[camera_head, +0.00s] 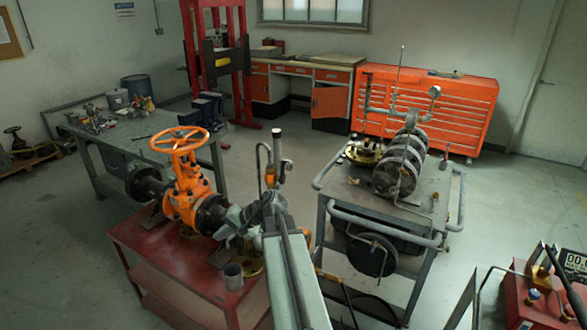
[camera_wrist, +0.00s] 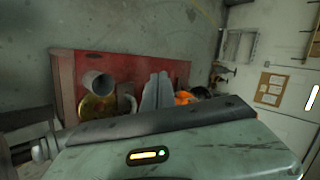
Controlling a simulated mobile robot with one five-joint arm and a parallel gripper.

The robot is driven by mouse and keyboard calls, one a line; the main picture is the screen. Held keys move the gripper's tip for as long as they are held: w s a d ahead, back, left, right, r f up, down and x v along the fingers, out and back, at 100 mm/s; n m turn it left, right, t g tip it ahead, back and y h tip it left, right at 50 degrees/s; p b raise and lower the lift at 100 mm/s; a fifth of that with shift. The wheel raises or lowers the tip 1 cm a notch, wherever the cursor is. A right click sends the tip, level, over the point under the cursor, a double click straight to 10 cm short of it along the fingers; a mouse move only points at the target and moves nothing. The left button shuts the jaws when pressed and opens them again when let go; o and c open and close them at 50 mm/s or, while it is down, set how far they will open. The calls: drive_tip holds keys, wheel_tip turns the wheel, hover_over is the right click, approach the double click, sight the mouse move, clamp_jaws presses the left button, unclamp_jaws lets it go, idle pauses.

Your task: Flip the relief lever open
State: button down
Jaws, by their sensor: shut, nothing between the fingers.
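An orange gate valve (camera_head: 184,190) with a round handwheel (camera_head: 179,140) stands on the red bench; a bit of its orange body (camera_wrist: 184,97) shows in the wrist view. Just right of it in the head view rise a slim upright fitting (camera_head: 277,150) with a pale top and a thin curved pipe (camera_head: 261,160). I cannot tell which part is the relief lever; my arm hides the fitting's lower part. My gripper (camera_head: 232,222) is shut and empty, low over the bench beside the valve's dark flange. In the wrist view its grey fingers (camera_wrist: 158,90) lie together over the red top.
The red bench (camera_head: 140,250) also holds a grey cup (camera_head: 233,276), which shows in the wrist view (camera_wrist: 97,82) near a brass flange (camera_wrist: 92,108). A grey cart (camera_head: 345,190) with cylinders stands to the right. A grey workbench (camera_head: 90,145) stands at the left. Open floor lies behind.

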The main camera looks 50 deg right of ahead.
drive_tip(key=s+d+r+m+t+h, duration=0.1)
drive_tip(key=s+d+r+m+t, duration=0.2)
drive_tip(key=d, duration=0.6)
drive_tip(key=s+d+r+m+t+h, duration=0.1)
drive_tip(key=d+r+m+t, duration=0.3)
drive_tip(key=d, duration=0.6)
drive_tip(key=m+t+h, duration=0.2)
drive_tip(key=m+h, duration=0.2)
drive_tip(key=h, duration=0.1)
approach(283, 172)
drive_tip(key=d, duration=0.7)
drive_tip(key=w+d, duration=0.1)
drive_tip(key=w, duration=0.9)
drive_tip(key=shift+s+a+r, duration=0.1)
drive_tip(key=shift+s+a, duration=0.15)
drive_tip(key=shift+a, duration=0.4)
drive_tip(key=shift+s+a+r, duration=0.1)
drive_tip(key=shift+s+a, duration=0.15)
drive_tip(key=shift+a, duration=0.4)
drive_tip(key=shift+s+a+r, duration=0.15)
drive_tip(key=shift+s+a, duration=0.1)
drive_tip(key=shift+a, duration=0.4)
